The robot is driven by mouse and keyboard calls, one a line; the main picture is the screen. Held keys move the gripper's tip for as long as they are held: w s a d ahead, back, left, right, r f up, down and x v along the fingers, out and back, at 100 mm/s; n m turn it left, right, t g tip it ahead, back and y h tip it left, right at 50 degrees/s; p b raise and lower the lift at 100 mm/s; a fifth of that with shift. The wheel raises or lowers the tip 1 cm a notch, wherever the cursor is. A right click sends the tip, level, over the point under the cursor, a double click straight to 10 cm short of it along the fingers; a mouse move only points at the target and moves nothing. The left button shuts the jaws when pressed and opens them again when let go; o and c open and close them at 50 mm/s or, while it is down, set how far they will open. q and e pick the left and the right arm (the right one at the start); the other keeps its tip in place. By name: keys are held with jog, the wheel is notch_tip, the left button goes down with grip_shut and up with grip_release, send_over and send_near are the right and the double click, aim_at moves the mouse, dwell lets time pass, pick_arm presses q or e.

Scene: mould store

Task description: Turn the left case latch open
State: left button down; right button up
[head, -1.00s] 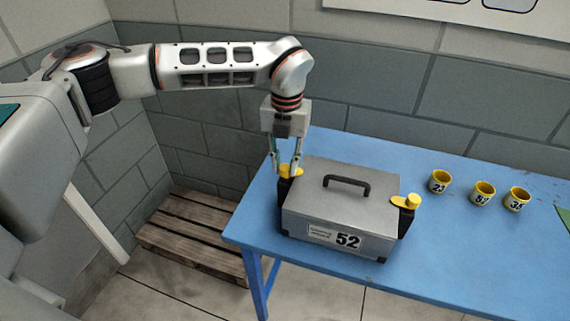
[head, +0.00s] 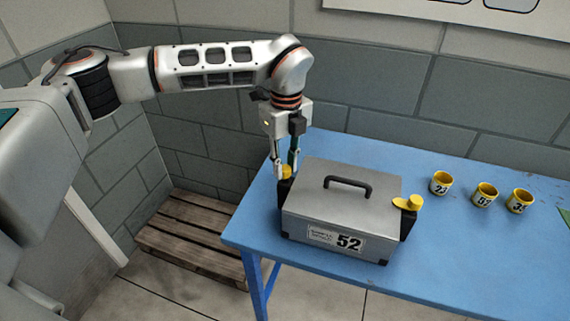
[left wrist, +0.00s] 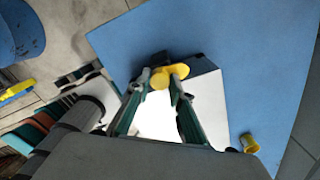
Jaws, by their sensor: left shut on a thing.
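The grey case (head: 335,208) marked 52 stands on the blue table, with a dark handle (head: 347,186) on its lid. The left case latch (head: 286,171) is yellow and sits on a black block at the case's left side. My left gripper (head: 286,172) points down over it and is shut on it; the fingers hide part of the latch. The left wrist view shows the yellow latch (left wrist: 168,75) between the two fingertips. The right case latch (head: 408,203) is yellow, at the case's right side, with nothing touching it. My right gripper is not in view.
Several yellow numbered cups, such as one cup (head: 440,183), stand on the blue table (head: 470,265) right of the case. A wooden pallet (head: 195,235) lies on the floor left of the table. A brick wall stands behind. The table's front right is clear.

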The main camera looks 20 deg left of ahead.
aim_at(285, 167)
pick_arm(q)
jog(key=shift+w+r+n, duration=0.1)
jog(key=shift+n, duration=0.5)
jog(key=c, duration=1.8)
grip_release()
notch_tip(285, 167, up, 12)
